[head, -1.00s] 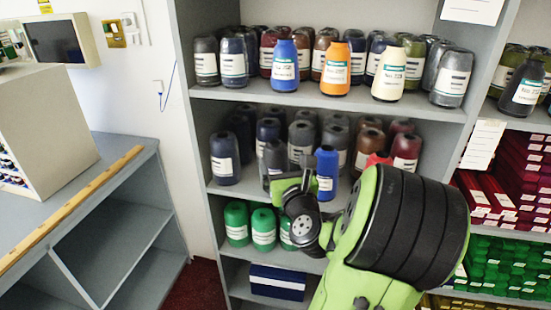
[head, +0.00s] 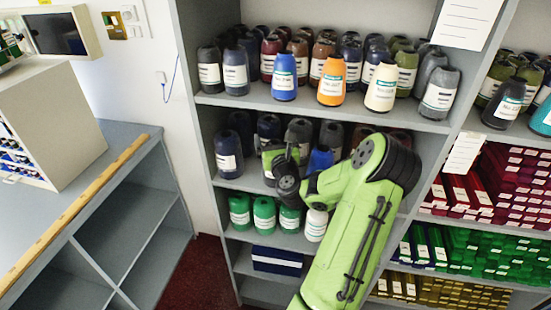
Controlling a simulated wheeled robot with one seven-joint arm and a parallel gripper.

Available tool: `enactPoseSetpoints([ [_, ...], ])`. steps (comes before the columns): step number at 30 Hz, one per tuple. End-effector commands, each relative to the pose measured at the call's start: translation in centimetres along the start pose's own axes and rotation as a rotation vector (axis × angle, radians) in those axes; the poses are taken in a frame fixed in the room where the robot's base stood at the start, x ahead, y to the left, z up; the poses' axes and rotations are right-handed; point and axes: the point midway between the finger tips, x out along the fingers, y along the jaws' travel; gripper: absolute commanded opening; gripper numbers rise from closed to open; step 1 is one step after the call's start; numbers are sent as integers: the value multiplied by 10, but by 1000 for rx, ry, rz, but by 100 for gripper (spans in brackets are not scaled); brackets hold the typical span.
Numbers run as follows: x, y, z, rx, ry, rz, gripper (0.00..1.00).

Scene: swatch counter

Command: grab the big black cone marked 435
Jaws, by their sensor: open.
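Several dark cones with white labels are in view, but no label is sharp enough to read 435. A black cone (head: 505,104) stands at the left front of the right-hand bay. A large dark grey cone (head: 439,94) stands at the right end of the top shelf. Dark cones (head: 228,155) also stand on the middle shelf. My gripper (head: 272,158) is at the middle shelf's front, among the dark cones and left of a blue cone (head: 320,158). It is open, with its fingers small and partly hidden. My arm hides the shelf's right part.
The top shelf holds blue (head: 284,77), orange (head: 332,80) and cream (head: 382,86) cones in front. Green cones (head: 264,214) and a white one (head: 316,223) stand below. An upright divider (head: 455,125) separates the bays. A counter (head: 110,185) is at left.

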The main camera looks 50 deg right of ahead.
Motion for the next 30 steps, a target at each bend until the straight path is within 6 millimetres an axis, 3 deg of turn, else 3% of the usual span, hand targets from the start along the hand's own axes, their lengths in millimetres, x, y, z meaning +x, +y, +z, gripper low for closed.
enactPoseSetpoints([
  [5,0,0,-2,0,1,0,92],
  [22,0,0,-2,0,0,0,5],
  [30,0,0,1,0,-2,0,3],
])
